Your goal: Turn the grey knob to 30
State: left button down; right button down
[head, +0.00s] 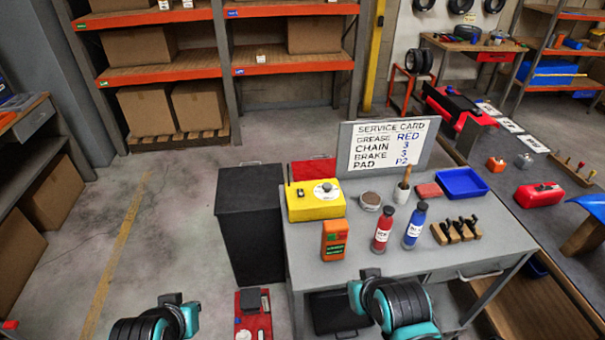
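A yellow box (307,210) stands at the back left of the grey table. A round light dial with a small grey knob (326,188) sits on its top, right of a black switch (300,193). The knob is too small here to read its setting or any numbers. My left arm's end (178,314) is low at the bottom left, off the table and well away from the box. My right arm's end (368,285) is at the table's front edge, in front of the box and apart from it. The fingers of both grippers cannot be made out.
An orange device (334,240), a red bottle (383,230) and a blue bottle (415,225) stand in front of and right of the box. A service card (390,146) stands behind. A dark cabinet (250,225) adjoins the table's left side.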

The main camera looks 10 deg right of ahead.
aim_at(326, 187)
jog(key=i+l, duration=0.2)
jog(key=l, duration=0.15)
jog(key=i+l, duration=0.15)
jog(key=l, duration=0.2)
jog(key=i+l, duration=0.2)
jog(key=l, duration=0.15)
